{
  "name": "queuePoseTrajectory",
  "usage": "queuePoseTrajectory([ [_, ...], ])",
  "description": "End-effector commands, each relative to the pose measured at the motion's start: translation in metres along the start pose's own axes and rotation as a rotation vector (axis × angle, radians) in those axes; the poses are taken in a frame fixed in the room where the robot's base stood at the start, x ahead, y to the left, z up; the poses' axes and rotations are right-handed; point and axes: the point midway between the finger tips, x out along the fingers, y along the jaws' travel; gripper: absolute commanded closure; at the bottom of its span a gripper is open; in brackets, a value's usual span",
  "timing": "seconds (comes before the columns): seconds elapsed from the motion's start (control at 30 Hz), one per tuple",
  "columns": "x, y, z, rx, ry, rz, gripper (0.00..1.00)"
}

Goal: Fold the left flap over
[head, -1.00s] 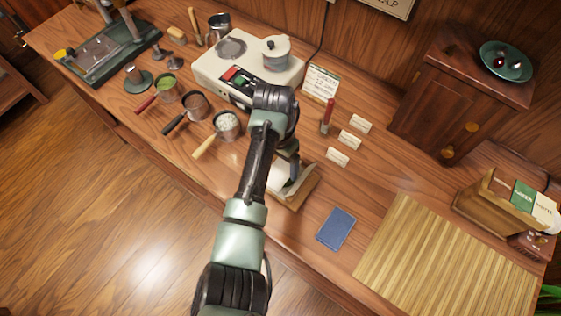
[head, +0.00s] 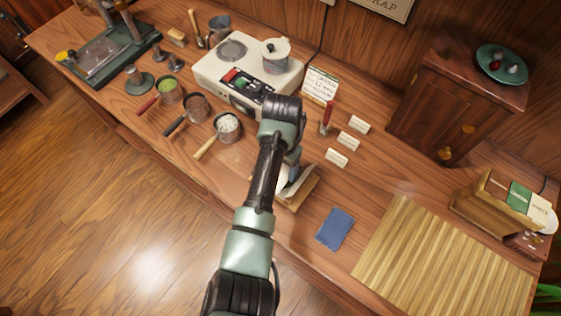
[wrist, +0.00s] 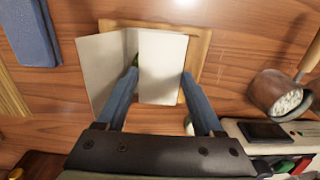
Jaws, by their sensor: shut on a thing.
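A white paper wrapper lies on a small wooden board (head: 304,192) near the front of the counter, partly hidden by my arm in the head view. In the wrist view the board (wrist: 203,45) carries a tilted white flap (wrist: 98,70) at left and an upright-looking white flap (wrist: 163,65) in the middle. My gripper (wrist: 160,74) has its two blue fingers on either side of the middle flap and is shut on it. A sliver of something dark green shows by the left fingertip. Whatever lies under the flaps is hidden.
A blue booklet (head: 335,229) and a bamboo mat (head: 440,262) lie right of the board. A pot of white pieces (head: 228,127) and a cream stove (head: 215,75) stand to the left and behind. Small label cards (head: 337,157) stand behind the board.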

Motion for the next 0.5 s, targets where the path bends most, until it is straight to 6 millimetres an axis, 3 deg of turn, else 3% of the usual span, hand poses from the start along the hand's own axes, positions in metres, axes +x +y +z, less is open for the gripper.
queuePoseTrajectory([
  [0.27, 0.0001, 0.0004, 0.0, 0.0, -0.001, -0.006, 0.87],
  [0.3, 0.0001, 0.0004, 0.0, 0.0, -0.001, -0.006, 0.26],
  [0.37, 0.0, 0.0003, 0.0, 0.0, -0.001, -0.006, 0.18],
  [0.5, 0.0, 0.0003, -0.0001, 0.0, 0.0, -0.006, 0.18],
])
